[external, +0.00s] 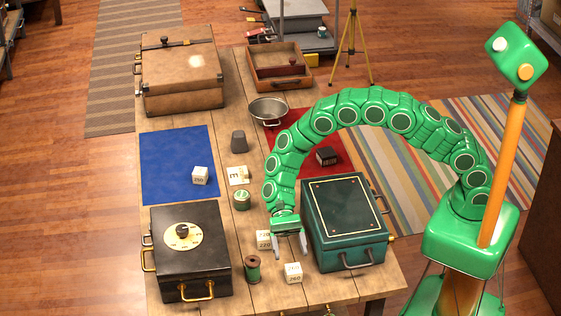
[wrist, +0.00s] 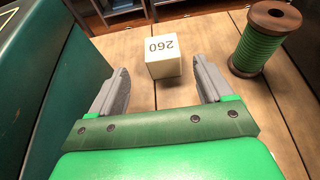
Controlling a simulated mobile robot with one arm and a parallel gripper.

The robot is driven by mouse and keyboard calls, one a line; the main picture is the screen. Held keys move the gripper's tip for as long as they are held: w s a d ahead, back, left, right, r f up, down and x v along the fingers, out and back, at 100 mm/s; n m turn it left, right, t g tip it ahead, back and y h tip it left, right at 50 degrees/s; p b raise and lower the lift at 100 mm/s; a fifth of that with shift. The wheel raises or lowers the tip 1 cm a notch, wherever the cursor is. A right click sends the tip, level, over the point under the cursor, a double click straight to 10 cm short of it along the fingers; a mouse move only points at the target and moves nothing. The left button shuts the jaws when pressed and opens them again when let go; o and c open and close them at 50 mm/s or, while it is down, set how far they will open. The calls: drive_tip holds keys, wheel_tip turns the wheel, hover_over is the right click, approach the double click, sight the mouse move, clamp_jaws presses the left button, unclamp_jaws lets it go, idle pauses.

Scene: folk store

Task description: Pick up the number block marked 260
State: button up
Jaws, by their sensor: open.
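The white number block marked 260 (external: 293,273) stands on the wooden table near its front edge. In the wrist view the block (wrist: 163,57) shows its 260 upside down, just ahead of and between my fingertips. My gripper (external: 290,248) is open, empty and pointed down toward the table, behind the block in the external view. Its two grey fingers (wrist: 161,72) stand apart in the wrist view, and I see no contact with the block. Another white block, marked 220 (external: 264,240), is just left of my gripper, partly hidden by it.
A green thread spool (external: 252,268) stands left of the 260 block, on the right in the wrist view (wrist: 265,40). A teal case (external: 345,222) is close to my gripper's right. A black dial box (external: 190,262) is at left. A third white block (external: 200,176) sits on blue cloth.

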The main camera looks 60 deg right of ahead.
sight(296, 290)
drive_tip(key=shift+s+a+f, duration=0.25)
drive_tip(key=shift+f, duration=0.15)
drive_tip(key=shift+x, duration=3.55)
drive_tip(key=shift+w+a, duration=0.1)
drive_tip(key=shift+c, duration=0.3)
drive_tip(key=c, duration=1)
